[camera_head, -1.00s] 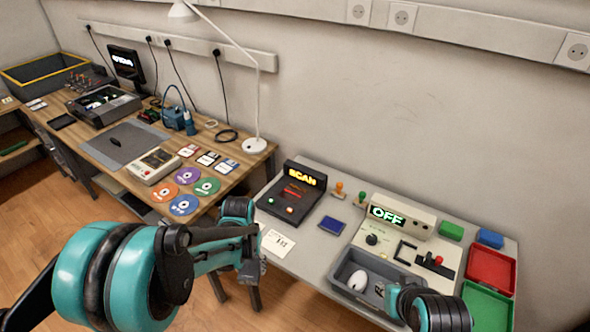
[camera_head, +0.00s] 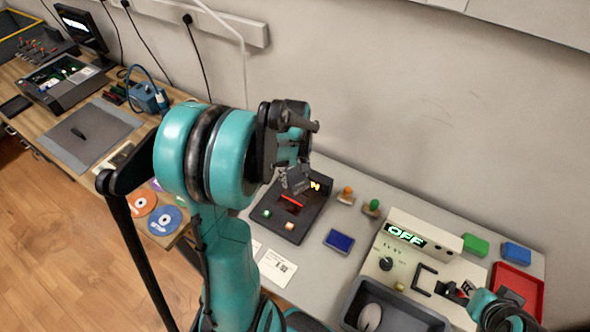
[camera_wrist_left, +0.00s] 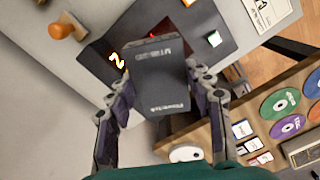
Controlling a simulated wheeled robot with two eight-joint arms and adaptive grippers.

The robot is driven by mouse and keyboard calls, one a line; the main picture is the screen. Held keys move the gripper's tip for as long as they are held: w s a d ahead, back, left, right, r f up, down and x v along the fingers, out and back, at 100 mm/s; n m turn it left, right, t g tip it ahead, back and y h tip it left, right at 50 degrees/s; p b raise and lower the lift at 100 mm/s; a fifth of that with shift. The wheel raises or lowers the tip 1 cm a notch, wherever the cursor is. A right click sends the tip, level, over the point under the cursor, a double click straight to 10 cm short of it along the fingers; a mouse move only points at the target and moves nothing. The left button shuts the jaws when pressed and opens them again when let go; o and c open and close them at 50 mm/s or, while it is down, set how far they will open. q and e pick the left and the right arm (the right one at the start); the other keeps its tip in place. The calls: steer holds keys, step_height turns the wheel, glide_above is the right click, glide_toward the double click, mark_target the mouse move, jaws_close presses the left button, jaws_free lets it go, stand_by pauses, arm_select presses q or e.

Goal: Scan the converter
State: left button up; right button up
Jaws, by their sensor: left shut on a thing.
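The converter is a small dark grey box (camera_head: 296,181) with pale lettering, seen large in the left wrist view (camera_wrist_left: 162,82). My left gripper (camera_head: 290,160) is shut on it, with a finger on each side in the left wrist view. It holds the converter over the back of the black scanner (camera_head: 268,224). The box hides most of the orange SCAN display (camera_head: 315,185). A red line shows on the scanner bed. Whether the converter touches the scanner, I cannot tell. My right gripper (camera_head: 505,318) is at the lower right, partly cut off; its fingers are unclear.
A grey tray (camera_head: 352,297) with a white mouse and a red tray (camera_head: 528,283) stand farther right. A label card (camera_head: 277,268) lies in front.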

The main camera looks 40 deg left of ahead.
arm_select(q)
steer(key=shift+s+a+r+n, duration=0.1)
steer(key=shift+s+a+n, duration=0.15)
steer(key=shift+n, duration=0.05)
steer(key=shift+f, duration=0.25)
step_height(320, 180, down, 6)
steer(key=b, duration=0.5)
steer(key=shift+a+f, duration=0.1)
steer(key=shift+f, duration=0.15)
steer(key=shift+r, duration=0.15)
step_height(320, 180, up, 6)
steer(key=p, duration=0.4)
